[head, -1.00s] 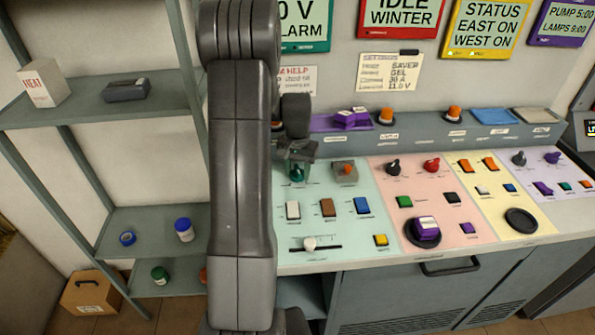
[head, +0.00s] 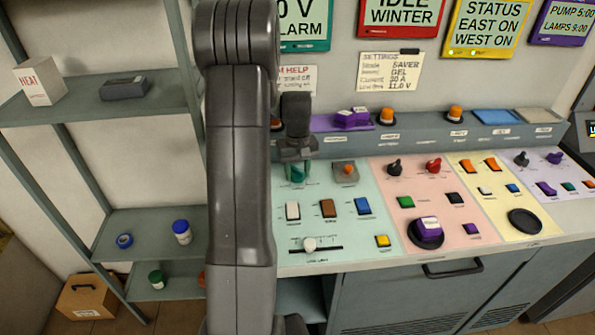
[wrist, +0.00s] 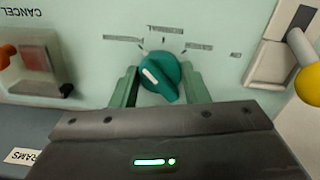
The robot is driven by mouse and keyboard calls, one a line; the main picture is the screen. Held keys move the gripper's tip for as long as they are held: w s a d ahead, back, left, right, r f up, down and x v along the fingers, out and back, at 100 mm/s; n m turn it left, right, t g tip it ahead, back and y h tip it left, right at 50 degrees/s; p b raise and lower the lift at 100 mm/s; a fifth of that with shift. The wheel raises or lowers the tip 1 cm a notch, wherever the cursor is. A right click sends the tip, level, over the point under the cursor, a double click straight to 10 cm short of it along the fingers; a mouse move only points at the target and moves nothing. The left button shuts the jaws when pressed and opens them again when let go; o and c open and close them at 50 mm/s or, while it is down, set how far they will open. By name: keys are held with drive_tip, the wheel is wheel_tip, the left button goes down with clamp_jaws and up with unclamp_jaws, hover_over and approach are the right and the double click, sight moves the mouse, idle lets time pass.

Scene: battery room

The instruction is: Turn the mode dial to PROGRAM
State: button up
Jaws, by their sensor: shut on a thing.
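The mode dial, a teal knob with a white pointer mark, shows in the wrist view (wrist: 158,76) on the pale green panel. Its pointer slants to the upper left there, towards the left-hand label. The small printed labels around it are too blurred to read. My gripper (wrist: 160,88) has its green fingers on either side of the knob and is shut on it. In the head view the dial (head: 298,176) is partly hidden under my gripper (head: 298,168), at the left of the console.
Close to the dial are an orange-topped switch under a raised cover (head: 345,172) and a white rocker button (head: 292,211). A slider (head: 310,244) lies nearer the front edge. A settings note (head: 390,72) hangs on the wall behind. My arm hides the console's left end.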

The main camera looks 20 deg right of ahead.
sight(297, 169)
idle(0.4)
drive_tip(key=o, duration=1)
drive_tip(key=shift+r, duration=0.1)
wheel_tip(297, 169, up, 14)
drive_tip(key=shift+f+b, duration=0.15)
drive_tip(key=shift+b, duration=0.35)
wheel_tip(297, 169, down, 14)
drive_tip(key=shift+f+p, duration=0.1)
drive_tip(key=shift+p, duration=0.4)
